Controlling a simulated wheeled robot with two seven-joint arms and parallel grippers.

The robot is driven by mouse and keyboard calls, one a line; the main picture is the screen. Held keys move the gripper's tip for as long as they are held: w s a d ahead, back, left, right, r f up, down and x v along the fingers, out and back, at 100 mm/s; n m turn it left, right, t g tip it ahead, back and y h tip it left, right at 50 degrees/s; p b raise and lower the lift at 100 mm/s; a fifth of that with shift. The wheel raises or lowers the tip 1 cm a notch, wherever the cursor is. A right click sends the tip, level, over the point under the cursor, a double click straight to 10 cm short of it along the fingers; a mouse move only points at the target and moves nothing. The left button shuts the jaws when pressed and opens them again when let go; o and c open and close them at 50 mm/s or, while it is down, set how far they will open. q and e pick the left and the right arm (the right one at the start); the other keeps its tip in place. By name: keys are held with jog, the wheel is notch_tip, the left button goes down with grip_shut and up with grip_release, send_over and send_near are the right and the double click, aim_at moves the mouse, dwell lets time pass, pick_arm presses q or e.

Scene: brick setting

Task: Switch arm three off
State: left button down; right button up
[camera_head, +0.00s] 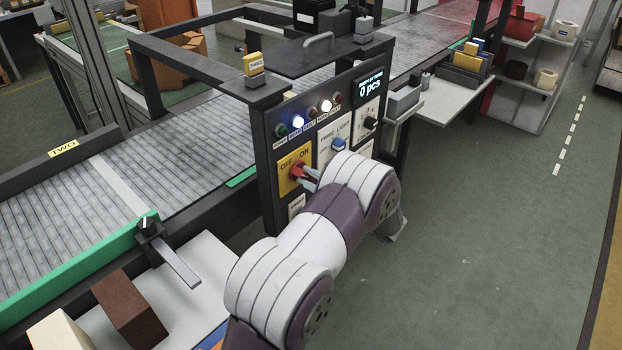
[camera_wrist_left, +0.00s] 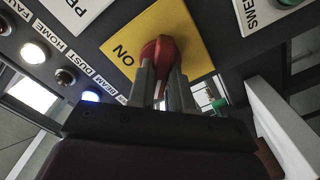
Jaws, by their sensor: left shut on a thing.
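The control panel (camera_head: 264,160) stands beside the conveyor, with a yellow sign reading THREE (camera_head: 253,63) above it. On its yellow plate (camera_head: 284,178), marked OFF at left and ON at right, is a red rotary switch (camera_head: 297,171). My left gripper (camera_head: 307,178) is at this switch. In the left wrist view, the fingers of the left gripper (camera_wrist_left: 163,88) are shut on the red switch (camera_wrist_left: 159,50), one on each side. The ON label (camera_wrist_left: 123,56) shows there; OFF is not readable. I cannot tell which label the switch points to. My right gripper is out of view.
Beside the yellow plate is a white plate with a blue knob (camera_head: 338,144); a black dial (camera_head: 370,122) is farther right. A blue lamp (camera_head: 297,121) and a white lamp (camera_head: 326,106) are lit. The display (camera_head: 370,86) reads 0 pcs. Floor at right is clear.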

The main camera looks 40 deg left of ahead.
pick_arm(q)
jog(key=c, duration=1)
grip_release()
jog(key=shift+c, duration=0.2)
jog(key=s+d, duration=0.1)
jog(key=d, duration=1.1)
jog(key=shift+d+b, duration=0.35)
jog(key=shift+b, duration=0.1)
